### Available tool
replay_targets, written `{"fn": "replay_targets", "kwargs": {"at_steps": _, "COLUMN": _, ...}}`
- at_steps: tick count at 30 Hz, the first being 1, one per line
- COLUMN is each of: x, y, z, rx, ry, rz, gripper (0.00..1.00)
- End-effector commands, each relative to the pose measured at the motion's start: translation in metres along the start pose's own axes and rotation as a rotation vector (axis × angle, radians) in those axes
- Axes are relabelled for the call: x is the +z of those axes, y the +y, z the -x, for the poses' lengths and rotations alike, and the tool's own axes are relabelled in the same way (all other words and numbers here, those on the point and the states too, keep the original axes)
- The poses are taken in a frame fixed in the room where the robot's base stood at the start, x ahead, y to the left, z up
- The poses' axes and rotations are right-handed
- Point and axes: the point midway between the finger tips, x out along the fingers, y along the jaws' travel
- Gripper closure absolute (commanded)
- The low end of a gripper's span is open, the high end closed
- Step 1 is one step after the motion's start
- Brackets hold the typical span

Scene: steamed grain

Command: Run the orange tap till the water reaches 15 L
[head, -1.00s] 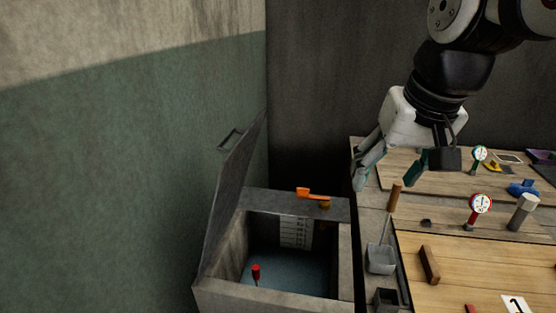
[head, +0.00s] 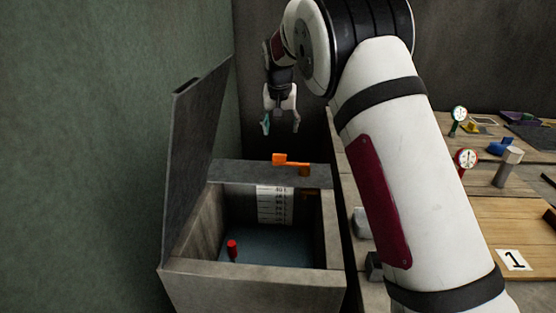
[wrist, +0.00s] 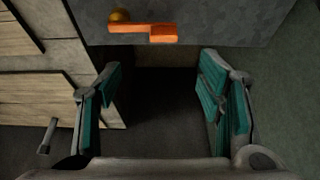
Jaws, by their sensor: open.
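The orange tap (head: 290,161) sits on the back ledge of the open stone tank (head: 250,272), with its handle pointing left in the head view. A white scale with marks (head: 274,204) is on the tank's inner back wall. Bluish water (head: 275,247) lies low in the tank, and a red float (head: 232,249) stands in it. The level's exact reading is too small to tell. My gripper (head: 281,124) is open and empty, above and behind the tap. In the wrist view the tap (wrist: 150,31) shows at the top, beyond and apart from the open fingers (wrist: 165,95).
The tank's grey lid (head: 197,150) stands raised at the left, near the green wall (head: 90,160). A wooden workbench (head: 520,215) with gauges (head: 466,160) and small items stands at the right. My arm covers part of the bench.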

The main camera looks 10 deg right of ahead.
Motion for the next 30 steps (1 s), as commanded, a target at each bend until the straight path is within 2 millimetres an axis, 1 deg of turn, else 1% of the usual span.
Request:
{"fn": "replay_targets", "kwargs": {"at_steps": 1, "x": -0.002, "y": -0.004, "z": -0.012, "rx": 0.004, "ry": 0.003, "rz": 0.001, "gripper": 0.38}}
{"fn": "replay_targets", "kwargs": {"at_steps": 8, "x": -0.005, "y": -0.008, "z": -0.031, "rx": 0.007, "ry": 0.006, "rz": 0.001, "gripper": 0.38}}
{"fn": "replay_targets", "kwargs": {"at_steps": 11, "x": -0.004, "y": -0.007, "z": -0.045, "rx": 0.008, "ry": 0.003, "rz": 0.001, "gripper": 0.38}}
{"fn": "replay_targets", "kwargs": {"at_steps": 21, "x": -0.004, "y": -0.006, "z": -0.112, "rx": 0.008, "ry": 0.004, "rz": 0.0, "gripper": 0.38}}
{"fn": "replay_targets", "kwargs": {"at_steps": 24, "x": -0.004, "y": -0.007, "z": -0.129, "rx": 0.007, "ry": 0.004, "rz": 0.0, "gripper": 0.38}}
{"fn": "replay_targets", "kwargs": {"at_steps": 27, "x": -0.004, "y": -0.007, "z": -0.142, "rx": 0.007, "ry": 0.004, "rz": 0.001, "gripper": 0.38}}
{"fn": "replay_targets", "kwargs": {"at_steps": 30, "x": -0.005, "y": -0.007, "z": -0.151, "rx": 0.006, "ry": 0.005, "rz": 0.001, "gripper": 0.38}}
